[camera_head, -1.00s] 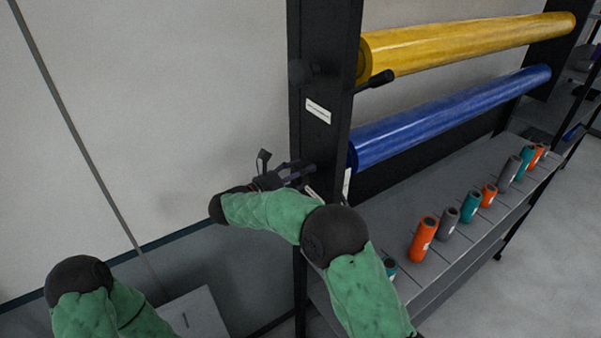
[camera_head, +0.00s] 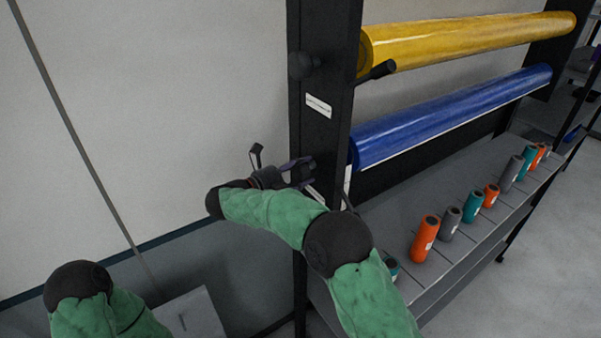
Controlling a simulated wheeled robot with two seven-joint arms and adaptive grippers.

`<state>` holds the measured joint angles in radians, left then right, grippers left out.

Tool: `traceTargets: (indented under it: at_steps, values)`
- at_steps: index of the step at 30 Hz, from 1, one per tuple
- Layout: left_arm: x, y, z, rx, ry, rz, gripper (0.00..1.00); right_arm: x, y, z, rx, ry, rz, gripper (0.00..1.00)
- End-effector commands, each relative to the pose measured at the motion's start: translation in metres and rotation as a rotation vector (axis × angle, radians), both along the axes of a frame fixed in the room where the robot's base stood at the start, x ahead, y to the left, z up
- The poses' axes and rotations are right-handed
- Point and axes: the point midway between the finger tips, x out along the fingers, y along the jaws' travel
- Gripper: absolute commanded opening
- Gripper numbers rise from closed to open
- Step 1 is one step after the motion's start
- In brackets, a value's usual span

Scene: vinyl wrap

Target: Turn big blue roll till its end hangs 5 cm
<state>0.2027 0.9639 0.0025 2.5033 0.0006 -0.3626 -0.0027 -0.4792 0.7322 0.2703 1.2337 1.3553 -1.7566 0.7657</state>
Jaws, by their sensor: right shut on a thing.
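The big blue roll (camera_head: 450,118) lies level on the black rack, below the yellow roll (camera_head: 465,42). A thin pale line runs along its lower edge; I cannot tell how far any end hangs. My right gripper (camera_head: 301,172) is at the outer side of the black post (camera_head: 325,130), level with the blue roll's near end. It is shut on a dark knob (camera_head: 311,166) there, mostly hidden by the fingers. My left arm's green sleeve shows at bottom left, but its gripper is out of view.
A dark knob (camera_head: 305,65) and a dark handle (camera_head: 377,73) sit by the yellow roll's near end. Several orange, grey and teal small rolls stand on the grey shelf (camera_head: 400,215) below. The pale wall at left is clear.

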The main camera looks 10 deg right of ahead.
Motion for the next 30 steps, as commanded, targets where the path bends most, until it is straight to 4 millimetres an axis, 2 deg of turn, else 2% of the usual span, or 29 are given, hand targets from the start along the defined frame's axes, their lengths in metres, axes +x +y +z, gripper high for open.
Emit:
traceTargets:
  at_steps: [1, 12, 29, 30]
  values:
    - [0.0000, 0.0000, 0.0004, 0.000, 0.000, 0.000, 0.00, 0.0017, -0.0006, 0.0071, -0.011, 0.016, 0.003, 0.27]
    - [0.0001, 0.0000, 0.0027, 0.000, 0.000, 0.000, 0.00, 0.0020, -0.0005, 0.0073, -0.078, 0.182, 0.003, 0.27]
    - [0.0000, -0.0001, 0.0031, 0.000, 0.000, 0.000, 0.00, 0.0021, -0.0006, 0.0069, -0.092, 0.214, 0.004, 0.27]
    - [0.0000, -0.0001, 0.0031, 0.000, 0.000, 0.000, 0.00, 0.0021, -0.0006, 0.0069, -0.092, 0.214, 0.004, 0.62]
